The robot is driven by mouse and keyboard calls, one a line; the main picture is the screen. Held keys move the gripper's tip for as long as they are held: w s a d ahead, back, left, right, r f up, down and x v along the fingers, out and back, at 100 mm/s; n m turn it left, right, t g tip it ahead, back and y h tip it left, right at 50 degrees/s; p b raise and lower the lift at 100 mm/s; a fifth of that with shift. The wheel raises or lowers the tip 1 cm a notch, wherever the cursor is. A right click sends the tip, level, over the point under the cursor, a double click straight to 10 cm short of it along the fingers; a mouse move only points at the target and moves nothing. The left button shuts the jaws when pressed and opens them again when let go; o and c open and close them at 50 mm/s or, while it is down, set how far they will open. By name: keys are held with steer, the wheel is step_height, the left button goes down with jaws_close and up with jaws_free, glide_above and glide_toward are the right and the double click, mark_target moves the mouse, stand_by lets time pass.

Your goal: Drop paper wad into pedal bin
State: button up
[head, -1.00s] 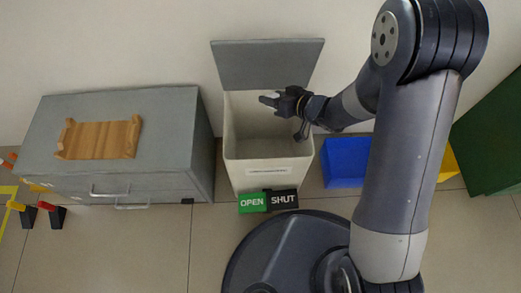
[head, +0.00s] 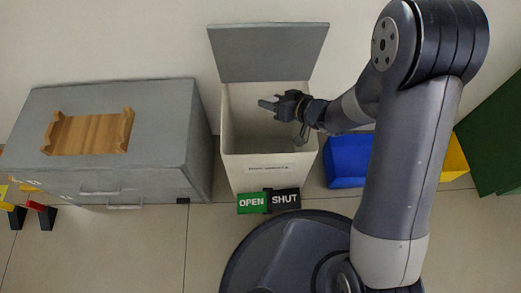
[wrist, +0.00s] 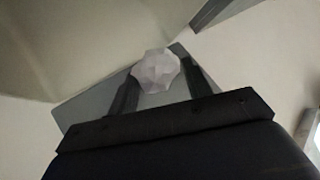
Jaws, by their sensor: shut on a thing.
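The white paper wad (wrist: 156,70) is between the two fingers of my gripper (wrist: 160,80) in the wrist view. My gripper is shut on it. In the head view my gripper (head: 268,104) is above the open mouth of the white pedal bin (head: 268,172); the wad is too small to make out there. The bin's grey lid (head: 268,53) stands raised against the wall. A green OPEN pedal (head: 252,202) and a black SHUT pedal (head: 285,199) are at the bin's foot.
A grey drawer cabinet (head: 165,120) with a wooden tray (head: 90,135) on top stands left of the bin. A blue box (head: 347,160) and a yellow box (head: 455,158) are to the right, partly behind my arm. A green panel (head: 495,140) is at far right.

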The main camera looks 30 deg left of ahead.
steer(key=o, duration=1)
steer(key=shift+r, duration=0.1)
steer(key=p+v, duration=0.4)
steer(key=v, duration=0.6)
steer(key=shift+s+d+r, duration=0.15)
steer(key=shift+d+r, duration=0.05)
steer(key=shift+d, duration=0.1)
